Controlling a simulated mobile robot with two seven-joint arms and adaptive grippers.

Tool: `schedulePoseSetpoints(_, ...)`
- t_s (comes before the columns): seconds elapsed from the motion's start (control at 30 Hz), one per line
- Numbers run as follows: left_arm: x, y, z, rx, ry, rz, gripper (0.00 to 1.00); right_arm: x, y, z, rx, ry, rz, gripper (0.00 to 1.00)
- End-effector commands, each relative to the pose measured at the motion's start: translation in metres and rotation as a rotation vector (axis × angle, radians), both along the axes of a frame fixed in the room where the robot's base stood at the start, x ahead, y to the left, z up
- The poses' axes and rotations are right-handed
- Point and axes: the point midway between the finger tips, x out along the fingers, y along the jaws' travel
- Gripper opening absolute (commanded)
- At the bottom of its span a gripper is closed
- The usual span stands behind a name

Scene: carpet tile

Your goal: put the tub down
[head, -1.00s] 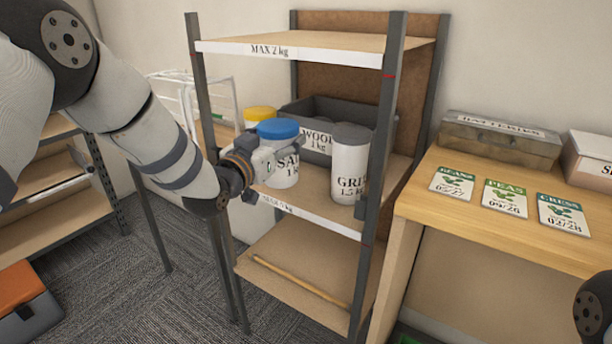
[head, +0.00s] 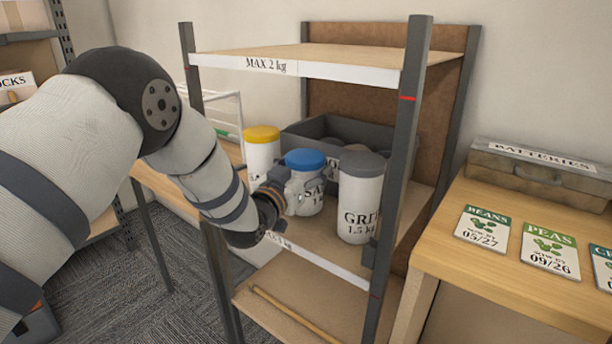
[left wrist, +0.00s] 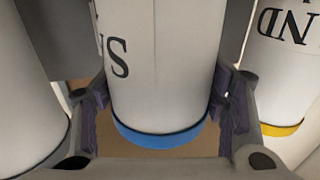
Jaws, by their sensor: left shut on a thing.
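The tub (head: 304,193) is white with a blue lid, and its label is partly covered. My left gripper (head: 278,190) is shut on its side. The tub is upright over the middle shelf (head: 335,252), between a yellow-lidded tub and a grey-lidded one marked 1.5 kg. I cannot tell whether its base touches the shelf. In the left wrist view the tub (left wrist: 160,60) appears upside down, between both fingers of my left gripper (left wrist: 165,105). My right gripper is not in view.
The yellow-lidded tub (head: 262,155) stands at left and the grey-lidded tub (head: 360,200) close at right. A dark grey bin (head: 345,132) is behind. A shelf post (head: 400,150) stands in front at right. The top shelf (head: 310,62) is overhead. A bench (head: 480,270) with seed packets is at right.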

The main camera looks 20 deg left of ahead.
Motion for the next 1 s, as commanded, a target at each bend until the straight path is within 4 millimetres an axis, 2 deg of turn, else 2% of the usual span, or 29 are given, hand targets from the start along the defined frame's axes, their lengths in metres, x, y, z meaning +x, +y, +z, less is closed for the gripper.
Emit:
schedulePoseSetpoints(0.07, 0.001, 0.0, -0.008, -0.001, -0.006, 0.0, 0.05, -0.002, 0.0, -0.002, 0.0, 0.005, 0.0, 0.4)
schedulePoseSetpoints(0.4, 0.001, 0.0, -0.009, 0.0, -0.008, 0.0, 0.05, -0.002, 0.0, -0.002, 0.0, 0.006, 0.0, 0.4)
schedulePoseSetpoints(0.43, 0.0, 0.0, -0.012, 0.001, 0.0, 0.0, 0.73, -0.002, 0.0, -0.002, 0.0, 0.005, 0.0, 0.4)
schedulePoseSetpoints(0.5, 0.0, 0.0, -0.012, 0.001, 0.0, 0.0, 0.86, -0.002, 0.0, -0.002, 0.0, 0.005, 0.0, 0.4)
schedulePoseSetpoints(0.87, 0.0, 0.0, -0.007, 0.001, -0.002, 0.0, 0.86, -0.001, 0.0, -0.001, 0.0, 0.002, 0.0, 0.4)
schedulePoseSetpoints(1.0, -0.024, 0.004, -0.006, 0.001, 0.0, 0.001, 0.86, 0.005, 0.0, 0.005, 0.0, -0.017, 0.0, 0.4)
